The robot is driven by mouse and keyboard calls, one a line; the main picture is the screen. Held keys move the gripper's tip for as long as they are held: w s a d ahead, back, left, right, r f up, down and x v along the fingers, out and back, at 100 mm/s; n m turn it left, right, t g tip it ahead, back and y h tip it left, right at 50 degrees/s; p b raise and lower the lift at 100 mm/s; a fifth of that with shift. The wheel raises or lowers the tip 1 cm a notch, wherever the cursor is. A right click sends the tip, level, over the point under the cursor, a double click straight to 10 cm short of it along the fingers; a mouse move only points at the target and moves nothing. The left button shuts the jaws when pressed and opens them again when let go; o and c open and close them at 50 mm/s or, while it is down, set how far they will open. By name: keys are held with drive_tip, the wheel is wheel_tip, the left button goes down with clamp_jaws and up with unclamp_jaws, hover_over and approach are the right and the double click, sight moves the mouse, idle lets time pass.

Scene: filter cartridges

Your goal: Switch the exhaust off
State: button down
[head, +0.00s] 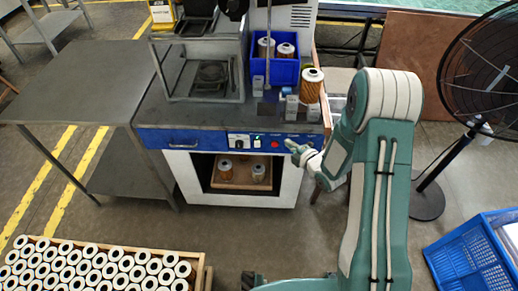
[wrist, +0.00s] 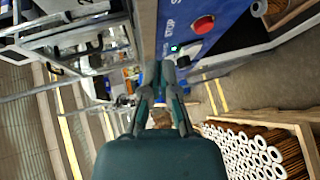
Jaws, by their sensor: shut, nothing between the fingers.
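The blue control panel (head: 190,139) runs along the front of the workbench. On it are a white plate with a dark knob (head: 238,141), a lit green lamp (head: 257,137) and a red button (head: 276,144). The labels are too small to read in the head view, so I cannot tell which control is the exhaust's. My gripper (head: 290,145) is shut and empty, just right of the red button. In the wrist view my gripper (wrist: 160,68) has its fingertips together near the panel's edge. The red button (wrist: 203,24) and green lamp (wrist: 174,48) show there too; contact cannot be told.
A blue bin (head: 259,80) with filter cartridges and a single cartridge (head: 312,85) stand on the bench. Below the panel is an open bay with cartridges (head: 258,172). A crate of cartridges (head: 204,272) is at front left, a fan (head: 490,70) at right.

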sight(257, 145)
drive_tip(key=s+a+f+n+t+y, duration=0.1)
drive_tip(key=s+a+f+n+y, duration=0.2)
drive_tip(key=s+f+y, duration=0.2)
wheel_tip(257, 145, down, 4)
drive_tip(key=shift+s+f+n, duration=0.1)
drive_tip(key=shift+s+n, duration=0.3)
drive_tip(key=shift+s, duration=0.8)
drive_tip(key=shift+a, duration=0.1)
drive_tip(key=shift+w+d+r+x, duration=0.1)
drive_tip(key=shift+w+d+x, duration=0.25)
drive_tip(key=shift+x, duration=1.8)
drive_tip(key=shift+w+d+r+x, duration=0.1)
drive_tip(key=shift+w+d+x, duration=0.25)
drive_tip(key=shift+x, duration=1.8)
drive_tip(key=shift+w+d+x, duration=0.3)
drive_tip(key=shift+d+x, duration=0.05)
drive_tip(key=shift+x, duration=1.8)
